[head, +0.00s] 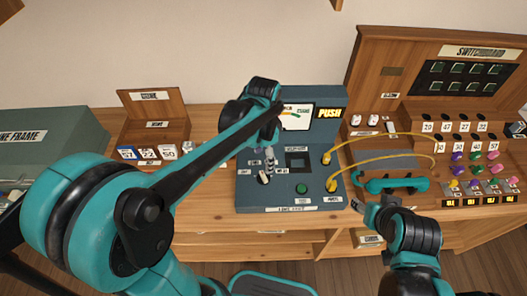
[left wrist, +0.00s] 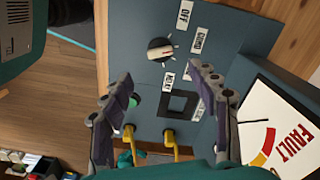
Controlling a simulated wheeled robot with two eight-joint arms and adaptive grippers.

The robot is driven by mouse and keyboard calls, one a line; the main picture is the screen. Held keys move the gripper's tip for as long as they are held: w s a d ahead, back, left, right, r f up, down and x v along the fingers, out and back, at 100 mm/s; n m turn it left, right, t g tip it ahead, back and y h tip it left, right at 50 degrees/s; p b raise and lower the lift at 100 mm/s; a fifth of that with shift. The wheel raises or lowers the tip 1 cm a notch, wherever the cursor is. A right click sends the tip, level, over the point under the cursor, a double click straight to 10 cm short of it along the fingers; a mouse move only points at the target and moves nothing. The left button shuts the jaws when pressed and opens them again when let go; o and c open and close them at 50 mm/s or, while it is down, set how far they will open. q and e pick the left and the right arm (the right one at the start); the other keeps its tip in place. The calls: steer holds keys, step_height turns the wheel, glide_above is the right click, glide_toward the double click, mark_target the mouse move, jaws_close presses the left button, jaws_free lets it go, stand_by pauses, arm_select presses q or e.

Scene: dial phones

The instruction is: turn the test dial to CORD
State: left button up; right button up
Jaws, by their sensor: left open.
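The test dial (left wrist: 160,51) is a dark round knob with a white bar, on the blue-grey test panel (left wrist: 125,30). In the left wrist view its bar lies nearly level with a slight tilt, its right end towards the OFF (left wrist: 184,15) and CORD (left wrist: 200,40) labels. I cannot tell the exact setting. My left gripper (left wrist: 165,90) is open and empty, its fingers apart in front of the panel, with the dial beyond them. In the head view the dial (head: 264,179) is just below my left gripper (head: 268,155). My right gripper (head: 372,206) is near the table's front edge.
A green button (head: 302,188) and a square recess (head: 298,161) are on the panel. Yellow cords (head: 385,138) run to the switchboard (head: 470,75) at right. A teal handset (head: 395,184) lies near my right gripper. A wooden box (head: 150,120) stands at left.

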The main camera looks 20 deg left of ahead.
arm_select(q)
steer(key=shift+r, duration=1.3)
steer(key=s+a+r+n+t, duration=0.1)
steer(key=s+a+n+t, duration=0.4)
steer(key=s+n, duration=0.5)
steer(key=shift+s+t, duration=0.35)
steer(key=shift+t, duration=0.75)
